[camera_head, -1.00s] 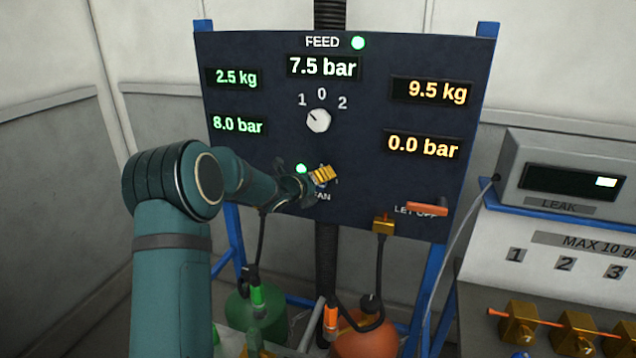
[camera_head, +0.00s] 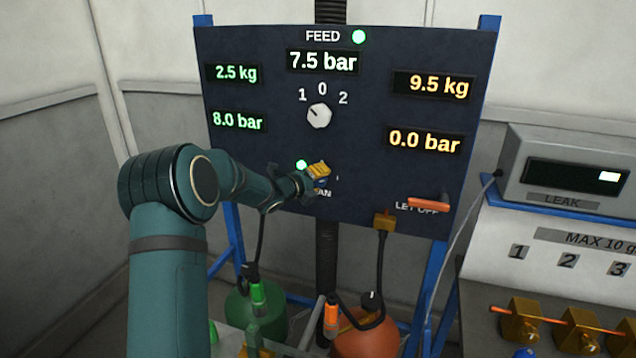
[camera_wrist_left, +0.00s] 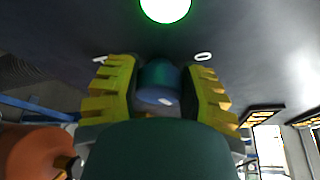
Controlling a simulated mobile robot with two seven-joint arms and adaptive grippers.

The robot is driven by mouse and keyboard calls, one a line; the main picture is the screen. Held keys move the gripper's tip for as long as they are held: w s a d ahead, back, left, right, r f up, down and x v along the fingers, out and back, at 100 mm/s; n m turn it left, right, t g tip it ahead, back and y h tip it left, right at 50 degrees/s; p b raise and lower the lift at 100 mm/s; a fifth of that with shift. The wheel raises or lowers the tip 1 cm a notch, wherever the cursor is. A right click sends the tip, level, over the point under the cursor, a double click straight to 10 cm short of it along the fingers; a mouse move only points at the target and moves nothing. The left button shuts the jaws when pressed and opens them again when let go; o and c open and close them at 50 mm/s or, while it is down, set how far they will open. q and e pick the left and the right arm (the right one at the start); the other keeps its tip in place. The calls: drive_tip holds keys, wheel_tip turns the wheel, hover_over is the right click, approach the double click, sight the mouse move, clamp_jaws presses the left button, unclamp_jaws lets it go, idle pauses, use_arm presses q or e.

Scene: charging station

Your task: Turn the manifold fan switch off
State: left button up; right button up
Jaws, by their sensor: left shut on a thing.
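The fan switch is a dark blue-teal round knob (camera_wrist_left: 158,82) with a small white mark on its face, on the dark panel (camera_head: 260,60). In the left wrist view a white "0" (camera_wrist_left: 203,57) shows to its right and another white mark to its left. My left gripper (camera_head: 319,173) has its yellow fingers on either side of the knob, shut on it; it also shows in the left wrist view (camera_wrist_left: 160,88). The gripper hides most of the knob and part of the FAN label in the head view. A lit green lamp (camera_head: 302,165) sits just above the knob. My right gripper is not in view.
Above is a white feed dial (camera_head: 319,116). An orange let-off handle (camera_head: 429,202) sticks out at the panel's lower right. Green (camera_head: 256,309) and orange (camera_head: 368,334) bottles with hoses stand below. A leak tester (camera_head: 566,172) is at the right.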

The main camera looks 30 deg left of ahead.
use_arm(q)
drive_tip(key=shift+f+n+t+h+b, duration=0.2)
drive_tip(key=shift+n+t+h+b, duration=0.15)
drive_tip(key=shift+n+b, duration=0.35)
drive_tip(key=n+t+b, duration=0.1)
drive_tip(key=n+b, duration=0.2)
drive_tip(key=n+t+b, duration=0.1)
drive_tip(key=n+b, duration=0.2)
drive_tip(key=shift+f+n+t+b, duration=0.1)
drive_tip(key=shift+n+t+b, duration=0.25)
drive_tip(key=shift+n+b, duration=0.05)
drive_tip(key=n+b, duration=0.1)
drive_tip(key=n, duration=0.1)
drive_tip(key=shift+n+t, duration=0.4)
drive_tip(key=shift+n+t+y, duration=0.55)
drive_tip(key=shift+n+t, duration=0.05)
drive_tip(key=shift+n, duration=1.1)
drive_tip(key=o, duration=1.2)
drive_tip(key=v, duration=1.2)
drive_tip(key=shift+d, duration=0.15)
